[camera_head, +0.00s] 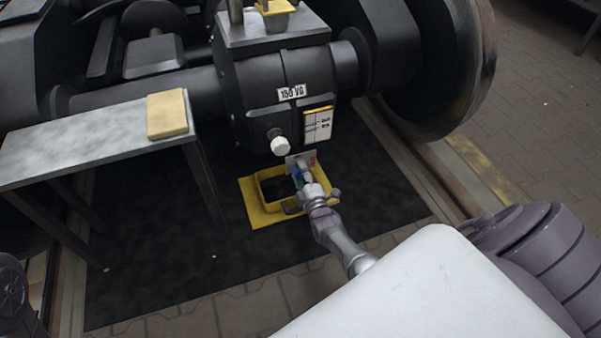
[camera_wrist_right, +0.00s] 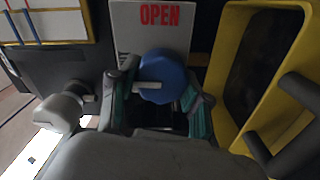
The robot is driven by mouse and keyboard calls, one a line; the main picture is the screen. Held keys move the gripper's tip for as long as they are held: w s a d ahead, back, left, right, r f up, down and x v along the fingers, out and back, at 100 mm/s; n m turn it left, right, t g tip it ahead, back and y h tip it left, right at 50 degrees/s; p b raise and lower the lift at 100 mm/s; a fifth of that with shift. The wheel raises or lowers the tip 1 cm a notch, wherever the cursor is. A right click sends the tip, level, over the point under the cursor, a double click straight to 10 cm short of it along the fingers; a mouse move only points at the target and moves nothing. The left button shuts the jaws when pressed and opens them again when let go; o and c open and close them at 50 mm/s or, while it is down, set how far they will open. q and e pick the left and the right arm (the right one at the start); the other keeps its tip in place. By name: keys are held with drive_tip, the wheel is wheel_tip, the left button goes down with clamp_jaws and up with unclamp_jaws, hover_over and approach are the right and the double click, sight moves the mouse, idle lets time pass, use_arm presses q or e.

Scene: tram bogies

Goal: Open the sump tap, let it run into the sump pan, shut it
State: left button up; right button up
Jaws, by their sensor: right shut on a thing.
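The sump tap has a round blue knob (camera_wrist_right: 163,74) with a pale bar across it, in front of a plate (camera_wrist_right: 132,22) marked OPEN in red. My right gripper (camera_wrist_right: 158,104) is shut on the blue knob, its teal pads on either side. In the head view my right gripper (camera_head: 304,175) is at the tap plate (camera_head: 297,160), low on the dark gear case. The yellow sump pan (camera_head: 262,196) sits under the tap; its inside looks dark. It also shows in the wrist view (camera_wrist_right: 222,65). No running stream is visible. My left gripper is out of view.
A white plug (camera_head: 280,146) and a yellow-edged gauge card (camera_head: 318,125) sit on the gear case (camera_head: 255,85), close above the tap. A grey bench (camera_head: 80,140) with a yellow block (camera_head: 168,113) stands left. Dark matting (camera_head: 160,270) lies clear in front.

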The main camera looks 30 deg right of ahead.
drive_tip(key=shift+a, duration=0.1)
idle(0.4)
drive_tip(key=o, duration=1.2)
drive_tip(key=shift+c, duration=0.2)
drive_tip(key=shift+s, duration=0.1)
